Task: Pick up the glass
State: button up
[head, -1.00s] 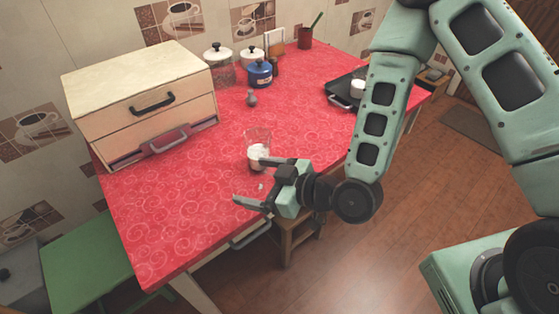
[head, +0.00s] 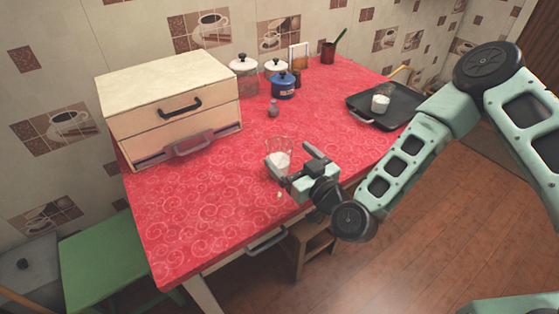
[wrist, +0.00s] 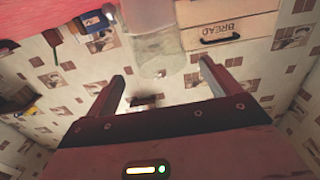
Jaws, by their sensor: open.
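In the wrist view the picture is upside down and the glass (wrist: 155,50) shows ahead, between the lines of the two fingers (wrist: 163,68). I cannot tell whether the fingertips reach past its near side. Nothing is held. The gripper hides part of the glass's base in the head view.
A wooden bread box (head: 170,105) stands at the left. A black tray (head: 400,112) with a white cup (head: 380,103) lies right. A small pale bit (head: 279,195) lies near the front edge.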

aim_at(275, 140)
jog(key=p+x, duration=0.1)
jog(key=x, duration=0.6)
jog(key=shift+a, duration=0.15)
jog(key=shift+c, duration=0.3)
jog(key=shift+r, duration=0.1)
jog(key=c, duration=1.6)
jog(key=shift+r, duration=0.15)
